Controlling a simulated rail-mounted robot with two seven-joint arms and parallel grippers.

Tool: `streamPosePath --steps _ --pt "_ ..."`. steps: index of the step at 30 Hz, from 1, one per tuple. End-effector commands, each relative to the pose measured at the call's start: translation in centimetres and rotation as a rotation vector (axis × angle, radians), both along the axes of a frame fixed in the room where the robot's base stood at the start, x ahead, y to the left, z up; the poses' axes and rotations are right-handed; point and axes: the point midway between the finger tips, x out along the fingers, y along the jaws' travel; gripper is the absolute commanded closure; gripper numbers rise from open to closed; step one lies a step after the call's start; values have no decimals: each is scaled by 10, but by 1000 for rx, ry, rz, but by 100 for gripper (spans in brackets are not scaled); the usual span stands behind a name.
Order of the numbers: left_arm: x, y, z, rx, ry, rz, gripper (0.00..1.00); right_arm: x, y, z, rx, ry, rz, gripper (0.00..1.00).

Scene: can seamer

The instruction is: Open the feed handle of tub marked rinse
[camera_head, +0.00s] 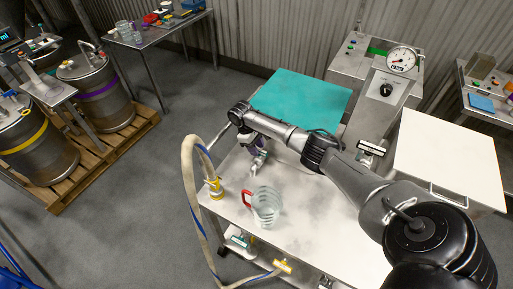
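No label reading "rinse" can be made out, so I cannot tell which thing is the rinse tub. Small handles or tags show at the table: a yellow one (283,266) at the front edge, a teal one (240,241) below the left edge, and a white one (371,149) by the grey machine. My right arm reaches in from the lower right across the table. My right gripper (258,160) points down over the table's left part, behind the pitcher. Its fingers are small and partly hidden, so their opening is unclear. My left gripper is out of view.
A clear pitcher (266,207) with a red handle stands on the white table (330,238). A hose (191,190) with a yellow fitting loops at its left edge. A gauge machine (386,88) stands behind. Steel drums (98,92) sit on a pallet at left. Floor between is clear.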

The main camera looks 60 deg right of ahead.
Motion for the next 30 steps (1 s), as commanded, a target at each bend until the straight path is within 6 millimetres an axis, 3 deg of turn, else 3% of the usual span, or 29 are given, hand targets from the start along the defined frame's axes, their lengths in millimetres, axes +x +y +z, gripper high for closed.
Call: streamPosePath --steps 10,22,30 --pt "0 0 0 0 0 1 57 -1 0 -2 0 1 0 61" --pt "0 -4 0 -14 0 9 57 -1 0 -2 0 1 0 100" --pt "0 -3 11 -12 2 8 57 -1 1 2 -1 2 50 100"
